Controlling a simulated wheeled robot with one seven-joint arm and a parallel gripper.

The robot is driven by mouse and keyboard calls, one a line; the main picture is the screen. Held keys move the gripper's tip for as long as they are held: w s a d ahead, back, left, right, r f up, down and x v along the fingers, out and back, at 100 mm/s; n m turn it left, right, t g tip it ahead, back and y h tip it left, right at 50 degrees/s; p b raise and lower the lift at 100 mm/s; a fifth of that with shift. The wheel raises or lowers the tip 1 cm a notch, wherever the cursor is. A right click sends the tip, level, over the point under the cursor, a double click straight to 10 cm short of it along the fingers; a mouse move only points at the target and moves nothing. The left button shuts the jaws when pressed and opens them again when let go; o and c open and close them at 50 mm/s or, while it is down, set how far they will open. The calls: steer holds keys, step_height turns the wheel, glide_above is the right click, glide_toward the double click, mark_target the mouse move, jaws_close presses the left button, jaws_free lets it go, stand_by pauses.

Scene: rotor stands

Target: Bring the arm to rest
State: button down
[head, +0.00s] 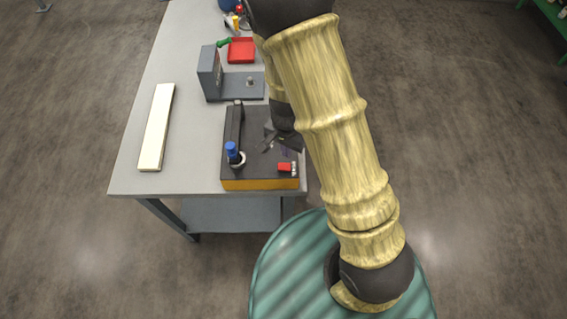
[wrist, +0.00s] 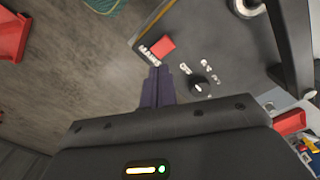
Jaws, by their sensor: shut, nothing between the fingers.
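My gripper (head: 285,151) hangs over the right part of a dark-topped box with orange sides (head: 258,184), at the near end of the bench. In the wrist view its two dark fingers (wrist: 158,72) are together with nothing between them. Their tips appear close to the red switch (wrist: 163,47) marked MAINS; whether they touch it I cannot tell. The red switch also shows in the head view (head: 285,167). My arm crosses the head view from the lower right and hides part of the bench's right side.
The box top carries a black knob (wrist: 199,86) and a blue-topped part in a pale ring (head: 231,148). A grey stand (head: 213,85), a red tray (head: 241,57) and a long cream bar (head: 156,128) are on the bench (head: 190,150). Floor at left is clear.

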stand_by(0.6)
steer(key=s+d+r+n+t+b, duration=0.2)
steer(key=s+d+r+n+b, duration=0.4)
steer(key=d+r, duration=0.4)
steer(key=shift+d+r+t+b, duration=0.15)
steer(key=shift+d+t+b, duration=0.2)
steer(key=shift+d, duration=0.55)
steer(key=shift+s, duration=0.1)
stand_by(1.3)
